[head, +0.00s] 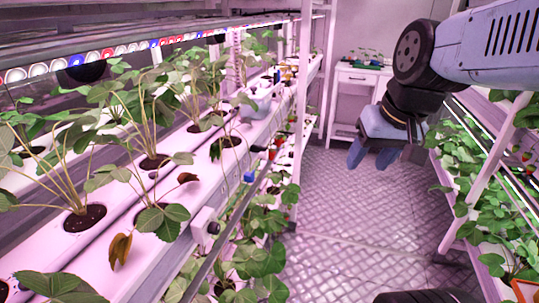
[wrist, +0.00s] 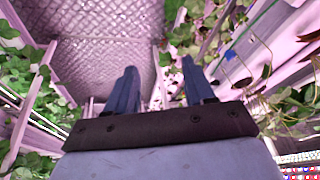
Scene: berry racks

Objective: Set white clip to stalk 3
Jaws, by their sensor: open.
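My gripper (head: 372,152) hangs over the aisle at right in the head view, well apart from the left rack. Its two blue fingers are spread with nothing between them, as the wrist view (wrist: 161,88) also shows. Strawberry plants with thin stalks stand in round holes of the left rack; a near one (head: 68,190) and one behind it (head: 150,130) show clearly. No number marks show, so I cannot tell which is stalk 3. I cannot make out a white clip for certain.
The white left rack (head: 180,150) carries a pale blue container (head: 258,102). Round white, red and blue pieces (head: 40,70) line a rail above. Another planted rack (head: 480,165) stands at right. A white cabinet (head: 345,105) is at the back. The grey floor (head: 340,215) between is free.

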